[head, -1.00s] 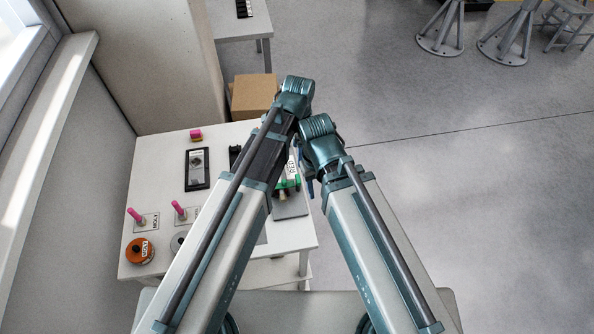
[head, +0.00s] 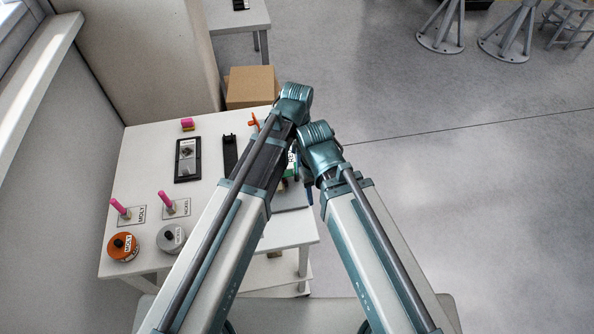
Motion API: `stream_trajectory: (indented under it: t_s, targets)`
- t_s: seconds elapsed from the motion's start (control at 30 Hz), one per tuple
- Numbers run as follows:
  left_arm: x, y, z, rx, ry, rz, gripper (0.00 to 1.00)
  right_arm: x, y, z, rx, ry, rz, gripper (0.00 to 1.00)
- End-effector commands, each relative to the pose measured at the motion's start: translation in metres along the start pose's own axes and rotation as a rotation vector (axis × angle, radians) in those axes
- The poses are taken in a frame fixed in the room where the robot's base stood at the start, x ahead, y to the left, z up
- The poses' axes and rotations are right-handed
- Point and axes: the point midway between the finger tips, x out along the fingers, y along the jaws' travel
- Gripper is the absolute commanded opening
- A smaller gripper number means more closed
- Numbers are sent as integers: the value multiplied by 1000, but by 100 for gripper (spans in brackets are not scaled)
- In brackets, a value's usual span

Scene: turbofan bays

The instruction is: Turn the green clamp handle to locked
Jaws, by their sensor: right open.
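A small green part (head: 292,173), apparently of the green clamp, shows on the right side of the white table in the head view. My left arm covers most of it, so whether its handle is locked cannot be told. My right gripper (head: 309,190) shows only as a small blue piece below my right forearm, just right of the green part. It is open; whether it touches the clamp cannot be seen. My left gripper is hidden behind my arms.
The white table (head: 150,155) holds a black-framed plate (head: 188,160), a black holder (head: 230,153), two pink-topped pegs, an orange reel (head: 123,247) and a grey reel (head: 171,238). A cardboard box (head: 250,87) stands behind. Floor at right is open.

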Motion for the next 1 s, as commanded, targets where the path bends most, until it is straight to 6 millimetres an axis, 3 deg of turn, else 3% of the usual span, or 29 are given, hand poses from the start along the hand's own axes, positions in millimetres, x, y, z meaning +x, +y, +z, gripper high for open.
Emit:
stream_trajectory:
  t_s: [0.03, 0.2, 0.6, 1.0]
  targets:
    - [15, 0, 0, 0, 0, 0, 80, 15, -1, -1, 0, 0, 0, 50]
    - [33, 0, 0, 0, 0, 0, 80, 33, -3, -2, 1, 0, 0, 50]
    - [37, 0, 0, 0, 0, 0, 80, 36, -4, -2, 1, 0, 0, 50]
    - [37, 0, 0, 0, 0, 0, 10, 36, -4, -2, 1, 0, 0, 50]
